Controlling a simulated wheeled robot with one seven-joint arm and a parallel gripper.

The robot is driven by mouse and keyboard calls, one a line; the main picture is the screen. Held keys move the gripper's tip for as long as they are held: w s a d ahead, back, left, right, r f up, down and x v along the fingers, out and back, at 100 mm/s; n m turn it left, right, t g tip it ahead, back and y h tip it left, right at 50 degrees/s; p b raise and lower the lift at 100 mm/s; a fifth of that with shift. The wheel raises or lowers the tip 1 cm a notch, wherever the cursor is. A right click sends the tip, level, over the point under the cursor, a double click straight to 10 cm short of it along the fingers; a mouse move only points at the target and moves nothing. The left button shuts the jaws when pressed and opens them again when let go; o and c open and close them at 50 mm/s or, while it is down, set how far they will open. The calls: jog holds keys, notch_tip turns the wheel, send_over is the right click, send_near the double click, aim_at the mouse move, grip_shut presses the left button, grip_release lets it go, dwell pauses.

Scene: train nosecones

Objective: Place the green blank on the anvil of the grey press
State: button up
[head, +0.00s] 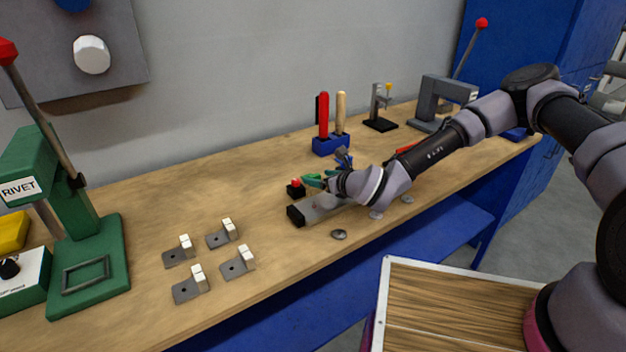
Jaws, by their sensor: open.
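The grey press (428,103), with a red-knobbed lever, stands at the back right of the bench. Its anvil cannot be made out clearly. My gripper (325,177) is low over the middle of the bench, pointing left, with its jaws open. A small green piece (312,180) shows at the jaws; I cannot tell whether it is the green blank or whether it lies between the fingers. My wrist and forearm hide part of the bench behind them.
A green press (68,220) marked RIVET stands at left. Several grey brackets with white blocks (228,232) lie in front. A red button box (296,188), a black-ended grey bar (312,209), loose discs (339,234) and a blue tool holder (330,145) surround my gripper.

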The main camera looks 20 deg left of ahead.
jog(key=shift+x, duration=1.15)
grip_shut()
jog(key=shift+r, duration=0.1)
